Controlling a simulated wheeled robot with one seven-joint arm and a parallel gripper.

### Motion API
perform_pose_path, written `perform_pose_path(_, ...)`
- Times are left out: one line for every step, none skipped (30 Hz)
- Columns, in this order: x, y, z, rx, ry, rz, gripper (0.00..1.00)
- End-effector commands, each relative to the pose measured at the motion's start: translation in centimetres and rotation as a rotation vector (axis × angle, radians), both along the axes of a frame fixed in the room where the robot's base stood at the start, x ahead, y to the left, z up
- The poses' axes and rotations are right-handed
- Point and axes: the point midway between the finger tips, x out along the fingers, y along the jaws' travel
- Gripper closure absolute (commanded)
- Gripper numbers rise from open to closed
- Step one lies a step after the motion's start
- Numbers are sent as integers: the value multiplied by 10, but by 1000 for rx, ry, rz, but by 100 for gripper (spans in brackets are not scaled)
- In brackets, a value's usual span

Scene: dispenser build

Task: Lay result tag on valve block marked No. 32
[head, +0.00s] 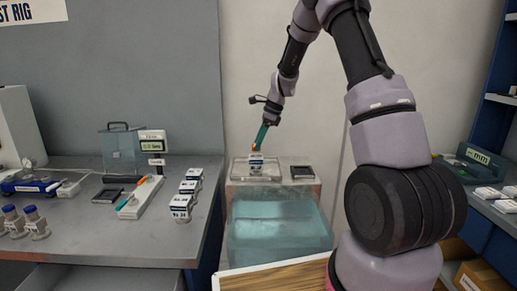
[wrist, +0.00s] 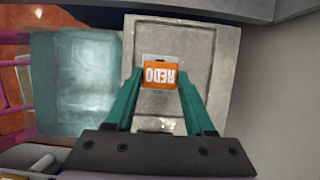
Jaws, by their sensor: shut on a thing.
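My gripper (wrist: 159,82) has teal fingers and is shut on an orange tag (wrist: 159,75) that reads REDO, upside down in the wrist view. In the head view my gripper (head: 258,146) points down over the stand at the centre. A small white valve block (head: 256,159) with a dark label sits on the clear tray there, just under the fingertips; its number is too small to read. In the wrist view the tag hides most of what lies under it, and I cannot tell whether it touches the block. Several more valve blocks (head: 181,207) stand in a row on the left bench; the nearest reads No. 34.
The clear tray (head: 243,175) rests on a stand with a bluish transparent box (head: 278,229) below. A small dark device (head: 302,173) lies right of the tray. The left bench (head: 80,230) holds a white strip holder (head: 141,197) and a small display (head: 153,143).

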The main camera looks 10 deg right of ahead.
Motion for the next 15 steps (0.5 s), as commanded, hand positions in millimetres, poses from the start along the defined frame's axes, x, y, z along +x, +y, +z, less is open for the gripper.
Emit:
perform_pose_path(-1, 0, -9, 1, 4, 0, 100)
perform_pose_path(0, 0, -14, 1, 3, -1, 100)
perform_pose_path(0, -1, -19, 1, 4, -2, 100)
perform_pose_path(0, -1, -22, 1, 4, -2, 100)
perform_pose_path(0, -1, -24, 1, 3, -1, 100)
perform_pose_path(0, -1, -26, 0, 0, -1, 100)
perform_pose_path(0, -1, -25, 0, 0, -1, 100)
perform_pose_path(0, 0, -25, 0, 0, -1, 100)
perform_pose_path(0, 0, -25, 0, 0, 0, 100)
perform_pose_path(0, 0, -25, 0, 0, 0, 100)
perform_pose_path(0, 0, -25, 0, 0, 0, 100)
perform_pose_path(0, 0, -25, 0, 0, -1, 100)
perform_pose_path(0, 0, -26, 0, 0, -1, 100)
perform_pose_path(0, 0, -26, 0, 1, -1, 100)
perform_pose_path(0, 0, -28, 0, 1, -1, 100)
